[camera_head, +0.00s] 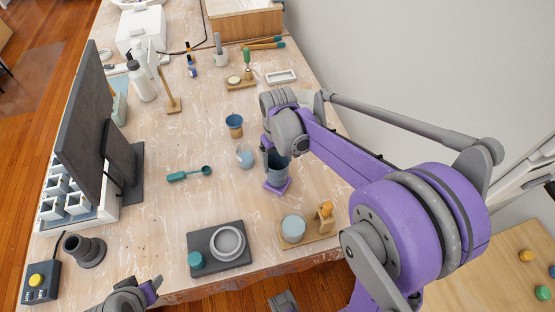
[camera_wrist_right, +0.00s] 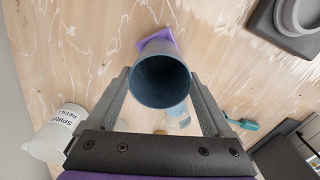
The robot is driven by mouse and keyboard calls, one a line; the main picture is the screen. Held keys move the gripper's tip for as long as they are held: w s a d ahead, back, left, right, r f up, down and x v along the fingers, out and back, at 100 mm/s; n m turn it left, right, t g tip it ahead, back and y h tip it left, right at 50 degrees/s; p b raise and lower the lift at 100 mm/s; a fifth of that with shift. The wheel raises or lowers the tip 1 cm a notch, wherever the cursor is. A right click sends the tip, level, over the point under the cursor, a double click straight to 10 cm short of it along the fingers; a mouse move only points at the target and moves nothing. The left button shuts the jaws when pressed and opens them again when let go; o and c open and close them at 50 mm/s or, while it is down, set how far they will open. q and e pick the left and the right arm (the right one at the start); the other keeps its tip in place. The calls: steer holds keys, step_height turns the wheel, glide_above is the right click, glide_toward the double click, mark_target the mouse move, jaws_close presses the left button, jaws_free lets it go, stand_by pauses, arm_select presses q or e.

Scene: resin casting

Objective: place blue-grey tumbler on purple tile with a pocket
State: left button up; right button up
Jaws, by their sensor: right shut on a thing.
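The blue-grey tumbler (camera_head: 278,170) is upright between the fingers of my right gripper (camera_head: 275,152). In the right wrist view I look down into the tumbler's open mouth (camera_wrist_right: 160,82), with one finger on each side, and the right gripper (camera_wrist_right: 162,98) is shut on it. The purple tile (camera_head: 277,190) shows under the tumbler's lower end; its edge also shows beyond the tumbler in the right wrist view (camera_wrist_right: 157,37). The tumbler hides the pocket, and I cannot tell whether its base touches the tile. My left gripper (camera_head: 150,287) is partly cut off at the bottom edge.
A clear cup (camera_head: 245,156), a blue cup (camera_head: 234,124) and a teal scoop (camera_head: 188,173) stand or lie left of the tile. A dark tray (camera_head: 204,243) with a grey ring and a wooden board (camera_head: 313,236) with a jar are nearer. Bare tabletop lies between them.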

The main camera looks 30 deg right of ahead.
steer(key=shift+f+b, duration=0.45)
steer(key=shift+f, duration=0.15)
steer(key=o, duration=1.5)
step_height(320, 180, up, 13)
steer(key=p, duration=0.2)
steer(key=s+a+f+t, duration=0.1)
steer(key=s+a+f, duration=0.1)
steer(key=s, duration=0.3)
steer(key=s+a+f+t, duration=0.2)
steer(key=s+f, duration=0.2)
steer(key=s, duration=0.1)
steer(key=s+a+f+t, duration=0.2)
steer(key=s+f, duration=0.1)
steer(key=s, duration=0.3)
steer(key=shift+a, duration=0.4)
steer(key=shift+r, duration=0.1)
